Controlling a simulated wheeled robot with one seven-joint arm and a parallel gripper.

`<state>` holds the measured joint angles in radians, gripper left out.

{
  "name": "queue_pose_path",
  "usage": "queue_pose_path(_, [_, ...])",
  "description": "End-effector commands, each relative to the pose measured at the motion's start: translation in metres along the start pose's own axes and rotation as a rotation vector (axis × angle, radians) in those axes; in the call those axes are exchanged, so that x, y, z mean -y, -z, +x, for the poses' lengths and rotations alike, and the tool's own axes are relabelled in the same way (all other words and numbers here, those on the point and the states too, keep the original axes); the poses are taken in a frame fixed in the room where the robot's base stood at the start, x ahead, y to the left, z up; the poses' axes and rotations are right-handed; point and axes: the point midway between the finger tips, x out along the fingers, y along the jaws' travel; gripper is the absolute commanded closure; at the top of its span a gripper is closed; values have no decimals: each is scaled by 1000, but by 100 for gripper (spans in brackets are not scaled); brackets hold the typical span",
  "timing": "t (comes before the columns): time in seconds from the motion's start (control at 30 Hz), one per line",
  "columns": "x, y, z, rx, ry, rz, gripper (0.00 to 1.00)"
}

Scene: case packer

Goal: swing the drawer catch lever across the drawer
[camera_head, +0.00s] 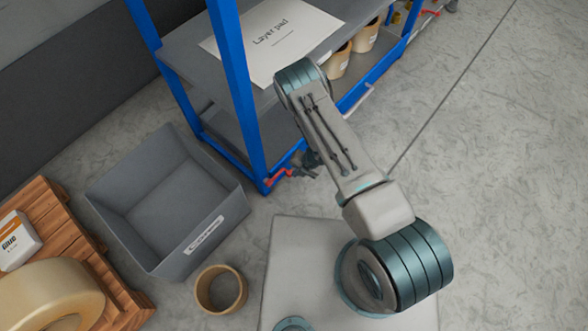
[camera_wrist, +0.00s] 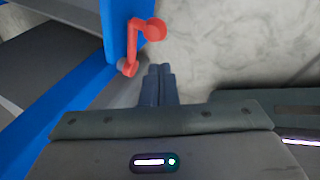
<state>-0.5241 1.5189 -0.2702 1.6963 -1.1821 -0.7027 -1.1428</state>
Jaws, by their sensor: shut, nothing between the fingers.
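A red lever (camera_head: 279,178) is mounted at the near corner of the blue rack, low on its front post. In the wrist view the red lever (camera_wrist: 133,45) stands beside the blue post, with a round red knob at its upper end and a grey pivot at its lower end. My gripper (camera_head: 308,163) is beside the lever, mostly hidden under my arm. In the wrist view my gripper's fingers (camera_wrist: 160,70) are together and empty, just below and right of the lever. A gap shows between fingertips and knob; depth contact is unclear. The drawer front is largely hidden.
The blue rack (camera_head: 235,75) holds a layer pad sheet (camera_head: 275,38) and cardboard-coloured rolls (camera_head: 338,62). A wooden pallet (camera_head: 110,285) is at far left. Floor on the right is clear.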

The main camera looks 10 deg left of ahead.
Motion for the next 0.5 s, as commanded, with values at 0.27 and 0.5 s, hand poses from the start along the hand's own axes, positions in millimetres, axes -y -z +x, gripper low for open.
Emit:
queue_pose_path(0.27, [2,-13,-65,1,-1,-4,100])
queue_pose_path(0.5, [4,-17,-90,-2,1,-7,100])
